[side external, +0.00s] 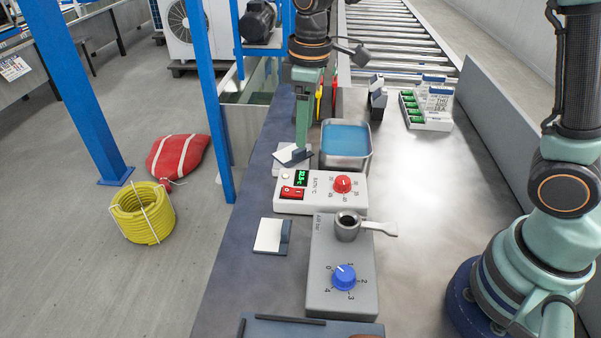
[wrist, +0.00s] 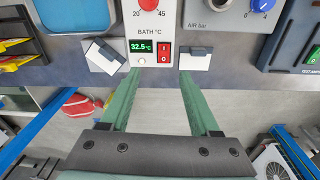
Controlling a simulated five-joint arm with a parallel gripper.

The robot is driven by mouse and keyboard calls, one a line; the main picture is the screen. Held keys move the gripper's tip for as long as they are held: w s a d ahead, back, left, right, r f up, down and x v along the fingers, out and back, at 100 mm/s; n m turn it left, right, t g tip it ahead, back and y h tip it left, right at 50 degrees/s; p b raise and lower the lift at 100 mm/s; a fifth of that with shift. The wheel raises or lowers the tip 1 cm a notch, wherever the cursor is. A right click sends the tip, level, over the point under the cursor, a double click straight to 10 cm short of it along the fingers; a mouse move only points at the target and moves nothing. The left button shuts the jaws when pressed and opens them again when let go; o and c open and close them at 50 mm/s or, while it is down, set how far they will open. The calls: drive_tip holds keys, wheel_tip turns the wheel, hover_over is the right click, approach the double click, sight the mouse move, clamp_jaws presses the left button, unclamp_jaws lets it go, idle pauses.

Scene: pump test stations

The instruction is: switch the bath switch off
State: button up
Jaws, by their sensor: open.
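The white bath box, marked BATH °C (side external: 320,205), has a red rocker switch (side external: 292,191), a lit green display and a red knob (side external: 342,184). In the wrist view the switch (wrist: 164,53) carries I above 0; which side is pressed I cannot tell. The display (wrist: 143,47) reads 32.5 °C. My gripper (wrist: 160,76) is open and empty, its fingers spread either side of the switch's line and apart from it. In the side view my gripper (side external: 303,142) hangs near the box's far end, over a small white plate (side external: 290,158).
A metal bath of blue liquid (side external: 346,145) stands behind the box. A grey AIR box (side external: 325,270) with a blue knob and metal cup stands in front. Another white plate (side external: 270,236) lies near the bench's left edge. The right bench surface is mostly clear.

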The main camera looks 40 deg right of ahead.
sight(295, 191)
drive_tip(key=shift+n+g, duration=0.3)
drive_tip(key=shift+n, duration=0.2)
drive_tip(key=f, duration=0.4)
drive_tip(key=a+f, duration=0.1)
drive_tip(key=f, duration=0.4)
drive_tip(key=w+f, duration=0.1)
drive_tip(key=f, duration=0.4)
drive_tip(key=shift+a+f, duration=0.25)
drive_tip(key=shift+a, duration=0.05)
